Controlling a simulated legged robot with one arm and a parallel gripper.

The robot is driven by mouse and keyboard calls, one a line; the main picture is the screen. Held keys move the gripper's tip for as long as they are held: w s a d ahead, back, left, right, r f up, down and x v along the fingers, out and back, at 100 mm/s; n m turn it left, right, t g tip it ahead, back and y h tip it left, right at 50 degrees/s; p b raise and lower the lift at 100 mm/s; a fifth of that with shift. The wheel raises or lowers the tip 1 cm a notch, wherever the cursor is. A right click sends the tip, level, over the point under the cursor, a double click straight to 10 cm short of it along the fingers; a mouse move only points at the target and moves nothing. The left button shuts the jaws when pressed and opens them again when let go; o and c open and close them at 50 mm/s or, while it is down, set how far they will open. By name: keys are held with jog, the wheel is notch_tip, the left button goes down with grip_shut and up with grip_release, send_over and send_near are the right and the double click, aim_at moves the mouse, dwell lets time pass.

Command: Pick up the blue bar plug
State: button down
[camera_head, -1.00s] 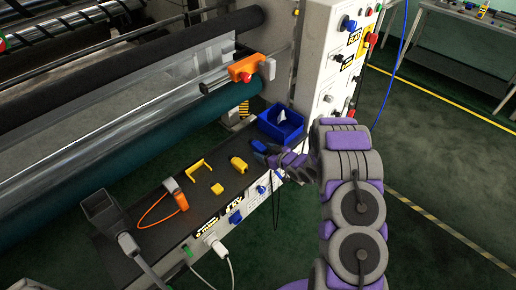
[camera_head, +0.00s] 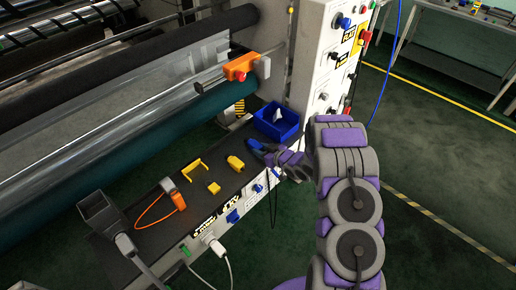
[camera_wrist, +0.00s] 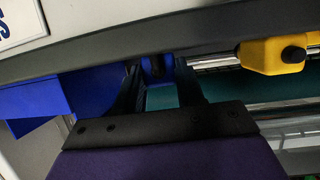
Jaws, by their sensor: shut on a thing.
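The blue bar plug (camera_head: 256,145) is at the right end of the dark shelf, beside the blue bin. My gripper (camera_head: 264,151) reaches it from the right and is shut on it. In the wrist view the blue plug (camera_wrist: 157,68) sits between the two dark fingers of my gripper (camera_wrist: 158,80). Its lower part is hidden, and I cannot tell whether it touches the shelf.
A blue bin (camera_head: 277,122) stands just behind the plug. A yellow plug (camera_head: 235,163), a small yellow block (camera_head: 213,187) and a yellow bracket (camera_head: 194,169) lie to the left on the shelf. The white control cabinet (camera_head: 322,60) rises behind my arm.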

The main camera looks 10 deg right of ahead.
jog(key=shift+r, duration=0.1)
notch_tip(320, 180, up, 4)
jog(key=shift+s+f+p, duration=0.1)
jog(key=shift+s+p, duration=0.05)
jog(key=shift+p, duration=0.4)
jog(key=s+r+p, duration=0.1)
jog(key=s, duration=1.4)
jog(key=shift+s+a, duration=0.3)
jog(key=c, duration=1.2)
grip_release()
jog(key=c, duration=0.6)
jog(key=shift+o, duration=0.2)
jog(key=shift+w, duration=0.1)
